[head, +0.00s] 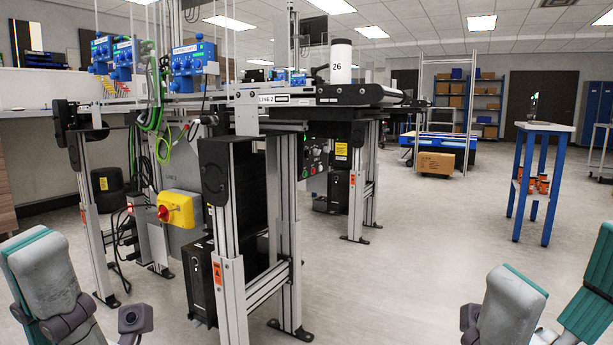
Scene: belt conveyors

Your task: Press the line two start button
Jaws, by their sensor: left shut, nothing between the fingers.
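A dark control panel (315,157) with several small buttons, some green and some red, is mounted under the conveyor (357,95) on the inner side of its frame. The buttons are too small to read, so I cannot tell which is the start button. A sign with "LINE-2" (273,99) is on the conveyor's side. What seems to be my left gripper (135,318) shows only in part at the bottom left, low and well apart from the panel. It is shut and empty. My right arm shows at the bottom right; its gripper is not visible.
A yellow box with a red rotary switch (178,210) is on a grey cabinet in front. Metal conveyor legs (227,285) stand between me and the panel. A blue table (545,127) stands at the right. The floor at centre right (420,240) is clear.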

